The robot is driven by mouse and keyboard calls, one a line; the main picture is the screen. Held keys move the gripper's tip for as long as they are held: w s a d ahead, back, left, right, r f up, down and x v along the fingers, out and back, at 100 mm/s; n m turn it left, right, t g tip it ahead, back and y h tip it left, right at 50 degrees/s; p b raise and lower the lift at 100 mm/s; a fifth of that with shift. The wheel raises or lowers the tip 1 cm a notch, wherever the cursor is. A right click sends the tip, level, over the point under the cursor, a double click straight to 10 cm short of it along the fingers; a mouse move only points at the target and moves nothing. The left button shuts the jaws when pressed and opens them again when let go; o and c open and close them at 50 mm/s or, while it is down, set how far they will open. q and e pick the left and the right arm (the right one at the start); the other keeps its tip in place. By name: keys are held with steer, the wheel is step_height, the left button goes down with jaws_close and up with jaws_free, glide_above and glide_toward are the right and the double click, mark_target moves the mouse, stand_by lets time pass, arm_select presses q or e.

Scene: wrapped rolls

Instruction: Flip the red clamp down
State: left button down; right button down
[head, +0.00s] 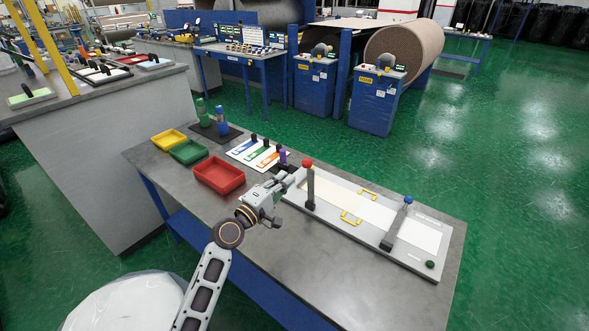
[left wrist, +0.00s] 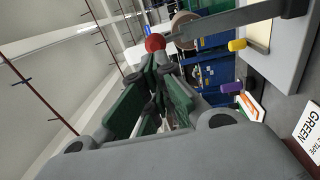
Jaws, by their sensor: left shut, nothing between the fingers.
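The red clamp (head: 310,188) is a dark lever with a red ball on top, standing upright at the left end of the pale board (head: 345,205). In the left wrist view its red ball (left wrist: 154,42) shows just beyond my fingertips, with the grey lever running off to the right. My left gripper (head: 288,180) is shut and empty, just left of the lever and a little below the ball. Whether the fingers touch the lever cannot be told. My right gripper is not in view.
A second dark lever with a blue tip (head: 408,200) lies low across the board's right part. A green knob (head: 430,264) is at the right corner. Red (head: 218,175), green and yellow trays stand left. The table's front strip is clear.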

arm_select(q)
steer(key=shift+p+x, duration=0.55)
steer(key=shift+x, duration=2.05)
steer(key=shift+w, duration=0.1)
